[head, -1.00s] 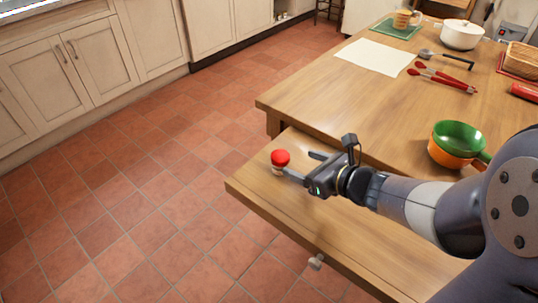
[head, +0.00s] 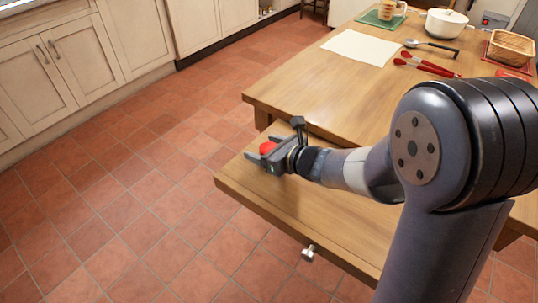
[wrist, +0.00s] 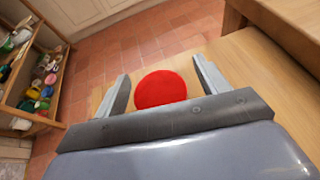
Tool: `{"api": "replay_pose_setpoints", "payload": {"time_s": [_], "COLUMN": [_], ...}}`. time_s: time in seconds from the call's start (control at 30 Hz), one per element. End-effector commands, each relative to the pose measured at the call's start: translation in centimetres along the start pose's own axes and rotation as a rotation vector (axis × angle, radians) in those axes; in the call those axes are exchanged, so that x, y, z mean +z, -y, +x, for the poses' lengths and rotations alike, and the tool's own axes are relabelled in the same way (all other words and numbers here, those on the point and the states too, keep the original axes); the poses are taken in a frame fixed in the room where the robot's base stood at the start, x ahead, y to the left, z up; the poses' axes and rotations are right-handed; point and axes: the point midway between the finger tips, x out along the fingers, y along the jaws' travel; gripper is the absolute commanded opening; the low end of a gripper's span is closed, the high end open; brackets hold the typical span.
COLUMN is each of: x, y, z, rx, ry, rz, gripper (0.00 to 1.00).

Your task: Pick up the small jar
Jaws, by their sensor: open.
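The small jar (head: 268,147) has a red lid and stands near the left corner of the pulled-out lower wooden board (head: 330,212). Its red lid (wrist: 160,90) shows in the wrist view between the two fingers, and its body is hidden below the lid. My gripper (head: 262,156) is open, with one finger on each side of the jar. In the wrist view my gripper (wrist: 160,92) shows a gap beside the lid, wider on the right. I cannot tell whether a finger touches the jar.
The higher wooden tabletop (head: 330,95) lies behind, with a white sheet (head: 359,47), red tongs (head: 425,66), a spoon (head: 432,45), a white pot (head: 451,22) and a basket (head: 510,46). Shelves with several items (wrist: 32,92) show left in the wrist view.

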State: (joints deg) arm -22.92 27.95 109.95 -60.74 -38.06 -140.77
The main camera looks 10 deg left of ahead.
Motion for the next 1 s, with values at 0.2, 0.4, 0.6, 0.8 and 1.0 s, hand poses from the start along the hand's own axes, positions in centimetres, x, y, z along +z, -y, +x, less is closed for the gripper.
{"api": "replay_pose_setpoints", "payload": {"time_s": [0.2,0.4,0.6,0.8,1.0], "x": [-0.01,-0.02,-0.02,0.02,0.87], "y": [0.0,0.0,0.0,0.0,0.01], "z": [-0.04,-0.04,-0.05,-0.05,-0.38], "rx": [0.0,0.0,0.0,0.0,0.0], "ry": [0.0,0.0,-0.001,0.0,0.002], "rz": [0.0,0.0,0.0,0.0,-0.001], "gripper": [0.57,0.41,0.24,0.17,0.17]}}
